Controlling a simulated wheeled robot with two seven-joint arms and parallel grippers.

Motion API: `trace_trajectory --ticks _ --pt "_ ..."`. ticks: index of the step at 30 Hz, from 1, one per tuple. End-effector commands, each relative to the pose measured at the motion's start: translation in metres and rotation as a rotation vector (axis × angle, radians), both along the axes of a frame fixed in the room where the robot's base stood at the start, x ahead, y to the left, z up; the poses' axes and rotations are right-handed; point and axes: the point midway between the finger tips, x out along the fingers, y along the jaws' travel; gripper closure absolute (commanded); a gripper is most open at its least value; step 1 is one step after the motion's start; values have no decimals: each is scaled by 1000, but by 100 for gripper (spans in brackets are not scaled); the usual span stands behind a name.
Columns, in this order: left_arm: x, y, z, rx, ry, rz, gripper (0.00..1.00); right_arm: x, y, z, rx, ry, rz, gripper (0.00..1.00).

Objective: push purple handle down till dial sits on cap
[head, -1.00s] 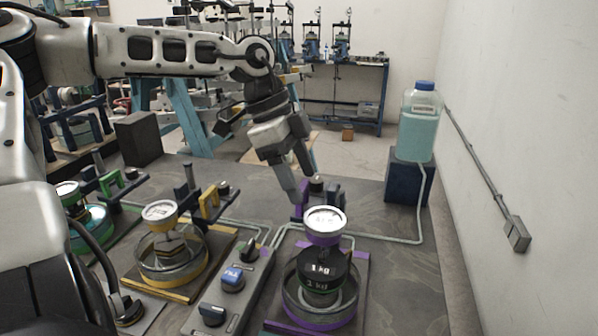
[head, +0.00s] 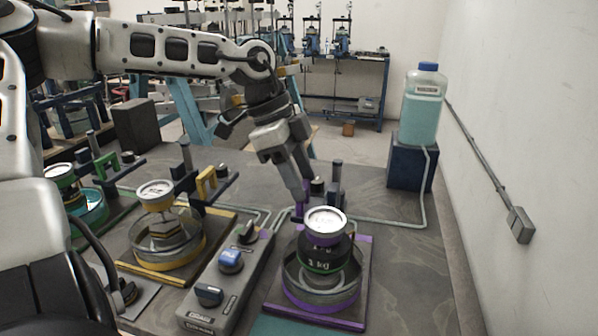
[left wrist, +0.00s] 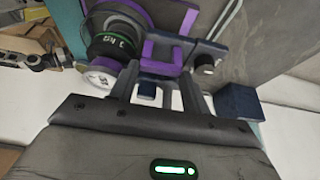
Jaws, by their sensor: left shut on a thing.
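The purple handle (head: 298,213) is at the far side of the purple-marked station, beside its dark lever parts. My left gripper (head: 302,196) reaches down onto it from above and is shut on it. The left wrist view shows the purple handle (left wrist: 160,66) at the fingers. The white-faced dial (head: 326,221) has a purple body and is just above the black 1 kg weight (head: 318,257), hiding its top. The dial also shows in the left wrist view (left wrist: 103,75). The cap is hidden or not distinct, so I cannot tell whether the dial touches it. My right gripper is not in view.
A yellow station (head: 155,193) and a green station stand to the left. A grey control box (head: 222,285) with knobs lies between the yellow and purple stations. A jug (head: 423,105) on a dark blue block (head: 411,166) stands at the back right. Bench space right of the purple station is clear.

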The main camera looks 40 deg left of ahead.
Motion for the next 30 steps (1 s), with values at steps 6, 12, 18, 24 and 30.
trace_trajectory --ticks 6,12,18,24,30 --pt "-2 0 -5 -1 10 -1 94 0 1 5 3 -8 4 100" --pt "-2 0 -5 -1 9 0 31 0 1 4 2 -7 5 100" --pt "-1 1 -3 -1 6 0 31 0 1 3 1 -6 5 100" --pt "-3 7 17 0 0 1 31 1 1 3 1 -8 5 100" --pt "-12 23 60 2 0 3 31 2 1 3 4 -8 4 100"
